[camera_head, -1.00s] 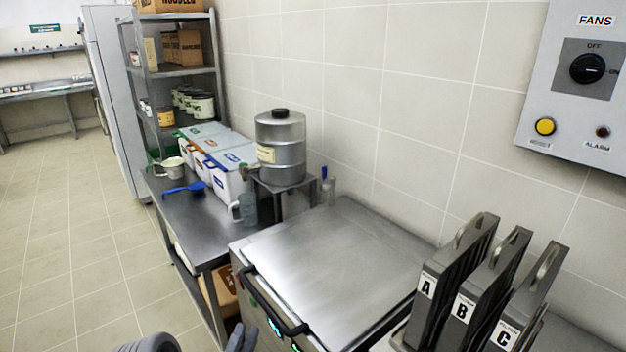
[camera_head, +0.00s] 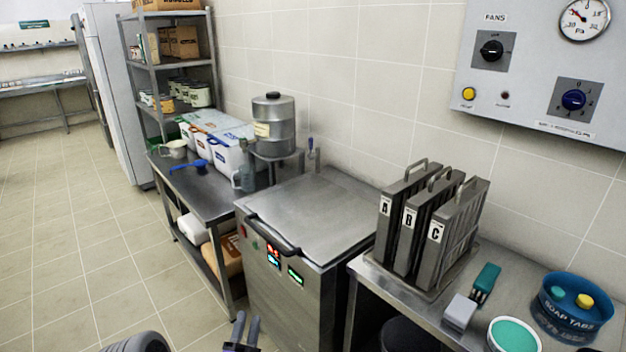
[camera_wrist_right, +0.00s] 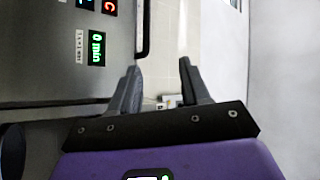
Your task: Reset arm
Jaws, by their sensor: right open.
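My right gripper (camera_head: 245,328) shows at the bottom edge of the head view, in front of the steel lidded unit (camera_head: 308,218). Its two grey fingers point up and stand apart, with nothing between them. In the right wrist view the same gripper (camera_wrist_right: 160,85) is open and empty, and the unit's front panel with its lit green display (camera_wrist_right: 96,48) is at the left. A rounded grey arm part of mine shows at the bottom left of the head view. My left gripper is not in view.
A steel worktable (camera_head: 205,192) with white bins and a steel canister (camera_head: 274,125) stands at the left of the unit. The tiled floor (camera_head: 90,250) at left is clear.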

